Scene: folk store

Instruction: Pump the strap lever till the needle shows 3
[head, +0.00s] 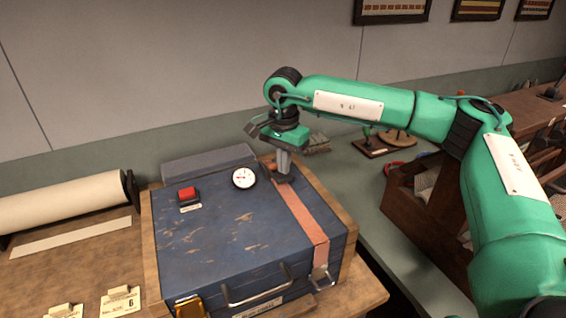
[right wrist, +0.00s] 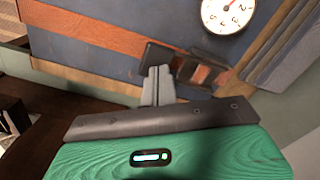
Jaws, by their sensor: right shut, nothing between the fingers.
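A blue case (head: 215,245) with worn paint lies on a wooden bench. An orange-red strap (head: 302,222) runs over its right part and also shows in the right wrist view (right wrist: 100,38). The dark strap lever (right wrist: 160,55) sits on the strap, mostly hidden by my gripper in the head view. A round white gauge (head: 244,178) is left of the strap. In the right wrist view the gauge (right wrist: 228,12) is cut off at the top; its red needle's exact reading is unclear. My right gripper (head: 283,172) is shut and empty at the lever; contact is unclear.
A red button (head: 187,193) is on the case's left. A grey box (head: 208,164) stands behind the case. A paper roll (head: 62,204) lies left, tags (head: 121,301) in front. A wooden rack (head: 428,200) stands right, with bare green counter between.

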